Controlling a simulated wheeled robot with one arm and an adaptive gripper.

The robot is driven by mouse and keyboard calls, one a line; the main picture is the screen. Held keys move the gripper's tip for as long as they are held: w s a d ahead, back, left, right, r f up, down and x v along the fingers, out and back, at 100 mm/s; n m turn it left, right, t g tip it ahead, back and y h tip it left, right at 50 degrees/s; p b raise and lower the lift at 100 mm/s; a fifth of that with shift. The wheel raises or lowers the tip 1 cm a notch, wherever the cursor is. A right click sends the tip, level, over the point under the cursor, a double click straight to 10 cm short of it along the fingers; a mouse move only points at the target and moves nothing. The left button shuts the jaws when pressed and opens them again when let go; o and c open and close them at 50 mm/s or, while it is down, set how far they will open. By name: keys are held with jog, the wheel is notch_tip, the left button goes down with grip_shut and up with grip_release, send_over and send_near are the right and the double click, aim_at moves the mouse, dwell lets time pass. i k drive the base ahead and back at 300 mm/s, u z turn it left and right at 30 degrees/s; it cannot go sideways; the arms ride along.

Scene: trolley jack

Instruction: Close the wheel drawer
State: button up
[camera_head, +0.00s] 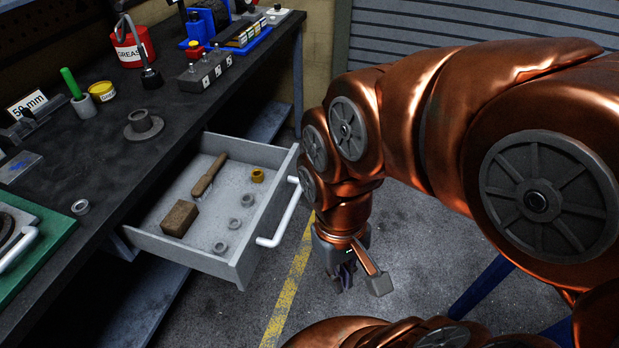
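The wheel drawer (157,240) is a grey drawer pulled well out from under the dark workbench. Its white bar handle (282,216) is on the front panel, facing right toward my arm. Inside lie a wooden-handled brush (208,176), a brown block (179,218), a brass-coloured ring (257,175) and several grey rings (248,199). My gripper (345,285) hangs pointing down to the right of the handle, apart from it, above the floor. Its fingers are dark and small, partly hidden by its own body, and I cannot tell whether they are open. Nothing shows held in it.
The workbench (105,165) carries a red grease tub (132,48), a yellow tin (102,91), a grey flanged part (144,125) and a green mat (35,260) at the near left. A lower shelf (150,315) lies below the drawer. Floor with a yellow line (289,290) is clear beside it.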

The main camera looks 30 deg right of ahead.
aim_at(141, 228)
jog(key=k, duration=0.15)
jog(key=u, duration=1.35)
jog(key=i, duration=0.8)
jog(key=z, duration=1.5)
